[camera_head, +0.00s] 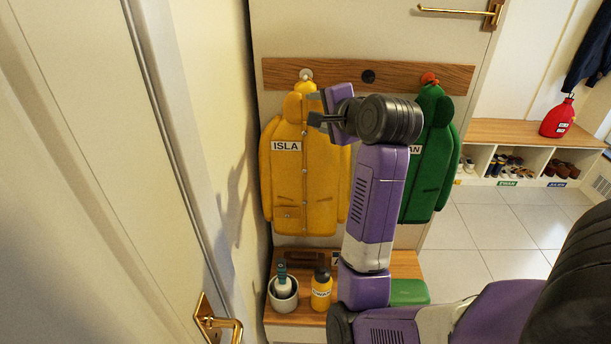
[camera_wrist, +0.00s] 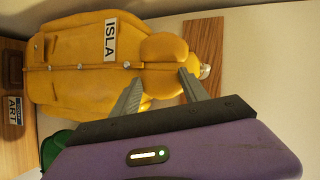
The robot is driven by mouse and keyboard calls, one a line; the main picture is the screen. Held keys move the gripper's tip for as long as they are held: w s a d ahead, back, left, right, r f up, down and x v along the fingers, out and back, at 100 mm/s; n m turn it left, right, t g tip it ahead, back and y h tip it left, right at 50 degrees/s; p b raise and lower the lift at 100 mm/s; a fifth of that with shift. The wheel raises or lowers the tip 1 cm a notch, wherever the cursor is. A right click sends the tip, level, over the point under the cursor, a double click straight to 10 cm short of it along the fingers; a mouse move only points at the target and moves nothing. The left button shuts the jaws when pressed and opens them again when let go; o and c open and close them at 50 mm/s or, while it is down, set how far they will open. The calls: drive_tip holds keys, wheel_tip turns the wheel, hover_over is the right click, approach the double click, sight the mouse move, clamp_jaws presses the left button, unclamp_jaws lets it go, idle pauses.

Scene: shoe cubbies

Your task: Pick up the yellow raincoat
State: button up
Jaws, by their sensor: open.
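The yellow raincoat (camera_head: 304,175) hangs from a light knob on the wooden peg rail (camera_head: 335,72), with a white ISLA label on its chest. My gripper (camera_head: 314,108) is at the right side of the raincoat's hood in the head view. In the wrist view the raincoat (camera_wrist: 85,65) lies sideways, and the open fingers of my gripper (camera_wrist: 160,88) point at its hood, one finger on each side of the hood's near edge. I cannot tell whether the fingers touch it. My arm hides part of the raincoat's right sleeve.
A green raincoat (camera_head: 431,165) hangs to the right, partly behind my arm. Below, a wooden bench (camera_head: 300,316) holds a white pot (camera_head: 283,294), a yellow bottle (camera_head: 321,289) and a green box (camera_head: 408,292). A door with a brass handle (camera_head: 217,322) stands close on the left. Tiled floor (camera_head: 490,225) is clear at right.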

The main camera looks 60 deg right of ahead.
drive_tip(key=shift+x, duration=0.8)
drive_tip(key=shift+c, duration=0.4)
clamp_jaws()
drive_tip(key=shift+r, duration=0.1)
